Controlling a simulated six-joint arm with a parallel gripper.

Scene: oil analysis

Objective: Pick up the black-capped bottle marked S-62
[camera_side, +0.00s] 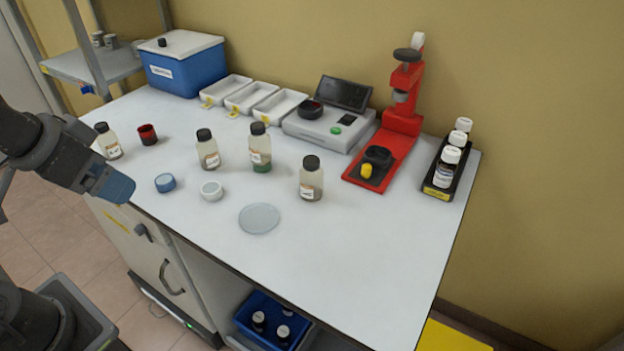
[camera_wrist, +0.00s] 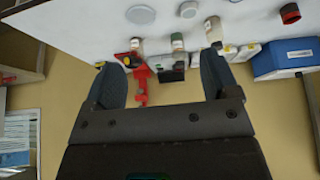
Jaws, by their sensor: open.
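Several clear bottles with black caps stand upright on the white bench in the side view: one at the far left (camera_side: 113,150), one left of centre (camera_side: 210,160), one with dark green contents (camera_side: 260,160) and one nearest the front right (camera_side: 311,186). Their labels are too small to read, so I cannot tell which is S-62. My gripper (camera_side: 122,188) is at the bench's left front edge, apart from every bottle. In the wrist view its two fingers (camera_wrist: 164,62) are spread and empty, with bottles beyond them at the top.
Among the bottles are a red-and-black cup (camera_side: 148,135), a blue lid (camera_side: 165,183), a white crucible (camera_side: 211,191) and a glass dish (camera_side: 259,218). Behind are a blue box (camera_side: 172,78), white trays (camera_side: 250,97), a grey instrument (camera_side: 318,128), a red press (camera_side: 402,118) and a bottle rack (camera_side: 440,192). The front right is clear.

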